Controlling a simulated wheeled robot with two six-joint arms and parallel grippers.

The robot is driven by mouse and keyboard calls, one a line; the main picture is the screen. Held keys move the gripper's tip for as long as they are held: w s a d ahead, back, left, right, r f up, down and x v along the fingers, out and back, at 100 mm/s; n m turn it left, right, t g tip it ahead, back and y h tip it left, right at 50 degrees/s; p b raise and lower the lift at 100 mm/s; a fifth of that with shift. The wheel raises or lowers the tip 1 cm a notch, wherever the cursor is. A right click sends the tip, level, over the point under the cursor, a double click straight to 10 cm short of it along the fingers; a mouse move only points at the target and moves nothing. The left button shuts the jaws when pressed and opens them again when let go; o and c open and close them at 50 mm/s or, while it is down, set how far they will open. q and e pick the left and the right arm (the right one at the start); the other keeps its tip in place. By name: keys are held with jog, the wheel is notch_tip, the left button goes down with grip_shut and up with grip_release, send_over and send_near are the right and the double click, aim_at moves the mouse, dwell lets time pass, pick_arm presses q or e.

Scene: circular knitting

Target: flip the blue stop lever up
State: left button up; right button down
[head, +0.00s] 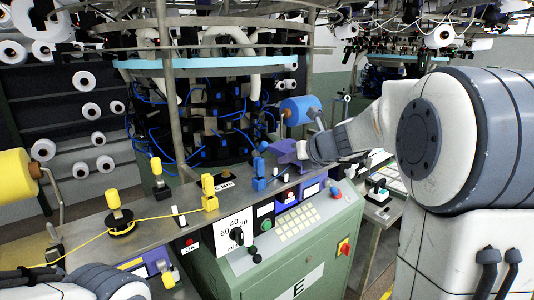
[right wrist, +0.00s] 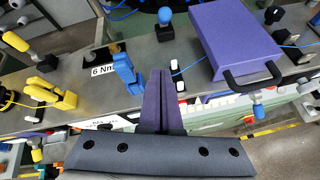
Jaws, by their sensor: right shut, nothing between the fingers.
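The small blue lever piece (head: 259,172) stands on the grey metal ledge, just right of the "6 Nm" label. It also shows in the right wrist view (right wrist: 126,70), left of my fingers. I cannot tell clearly whether its lever part is up or down. My right gripper (head: 280,149) has purple fingers and reaches in from the right, close beside the blue piece. In the right wrist view my right gripper (right wrist: 160,76) has its fingers together with nothing between them. A small gap shows between the fingers and the blue piece. My left gripper is outside the view.
A matching yellow piece (head: 209,193) stands left of the label. A blue spool (head: 300,110) hangs behind my right gripper. The green cabinet (head: 262,270) with dial and buttons is in front.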

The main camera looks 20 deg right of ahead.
aim_at(260, 150)
jog(key=x, duration=0.8)
jog(key=shift+w+a+f, duration=0.1)
jog(key=shift+w+f, duration=0.1)
jog(key=shift+f, duration=0.1)
jog(key=shift+w+r+p, duration=0.8)
jog(key=shift+w+p, duration=0.3)
jog(key=shift+p, duration=0.15)
jog(key=shift+w+r+p, duration=0.2)
jog(key=shift+r+p, duration=0.1)
jog(key=shift+w+r, duration=0.15)
jog(key=shift+w, duration=0.3)
